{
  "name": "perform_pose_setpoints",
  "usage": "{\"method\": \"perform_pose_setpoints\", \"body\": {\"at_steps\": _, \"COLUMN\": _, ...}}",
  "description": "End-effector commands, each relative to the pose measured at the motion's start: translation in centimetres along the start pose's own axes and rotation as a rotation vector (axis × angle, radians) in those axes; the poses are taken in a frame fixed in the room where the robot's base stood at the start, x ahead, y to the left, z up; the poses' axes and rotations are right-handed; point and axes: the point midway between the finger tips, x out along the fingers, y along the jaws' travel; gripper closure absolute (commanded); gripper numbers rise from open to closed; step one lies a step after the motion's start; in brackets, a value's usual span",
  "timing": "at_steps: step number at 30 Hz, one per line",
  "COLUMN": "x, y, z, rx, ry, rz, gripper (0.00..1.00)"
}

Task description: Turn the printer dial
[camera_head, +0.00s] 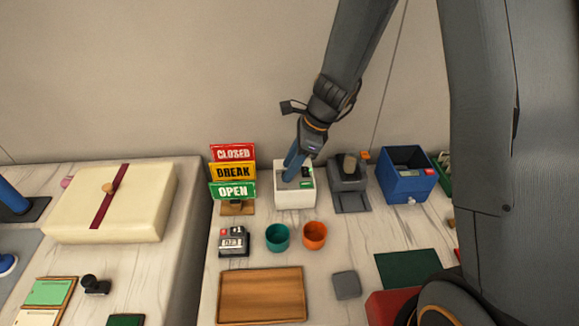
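A white box-shaped device (294,199) with a dark patch and a small green mark on top stands near the back of the right table; it looks like the printer. My gripper (291,175) points down over its top, with the blue fingers at or just above the surface. Contact cannot be made out. The fingers hide part of the top, and I cannot make out a dial. Whether the fingers are open or shut is too small to tell.
Closed/break/open signs (232,173) stand close on the left. A grey device (348,184) and a blue box (406,184) stand on the right. Teal (277,237) and orange (314,235) cups and a wooden tray (262,295) are in front.

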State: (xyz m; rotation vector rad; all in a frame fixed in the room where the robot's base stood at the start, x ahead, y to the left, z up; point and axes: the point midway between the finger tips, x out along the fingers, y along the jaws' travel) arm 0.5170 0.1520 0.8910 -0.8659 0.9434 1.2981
Motion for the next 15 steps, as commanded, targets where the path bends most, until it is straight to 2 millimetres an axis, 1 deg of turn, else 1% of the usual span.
{"method": "perform_pose_setpoints", "body": {"at_steps": 3, "x": 0.63, "y": 0.02, "z": -0.02, "rx": 0.000, "ry": 0.001, "rz": 0.001, "gripper": 0.64}}
{"method": "perform_pose_setpoints", "body": {"at_steps": 11, "x": 0.77, "y": 0.01, "z": -0.01, "rx": -0.001, "ry": 0.001, "rz": -0.001, "gripper": 0.64}}
{"method": "perform_pose_setpoints", "body": {"at_steps": 12, "x": 0.77, "y": 0.01, "z": -0.01, "rx": -0.001, "ry": 0.001, "rz": 0.000, "gripper": 0.66}}
{"method": "perform_pose_setpoints", "body": {"at_steps": 14, "x": 0.77, "y": 0.02, "z": -0.02, "rx": -0.001, "ry": 0.001, "rz": 0.000, "gripper": 0.76}}
{"method": "perform_pose_setpoints", "body": {"at_steps": 15, "x": 0.77, "y": 0.02, "z": -0.02, "rx": -0.001, "ry": 0.001, "rz": 0.000, "gripper": 0.82}}
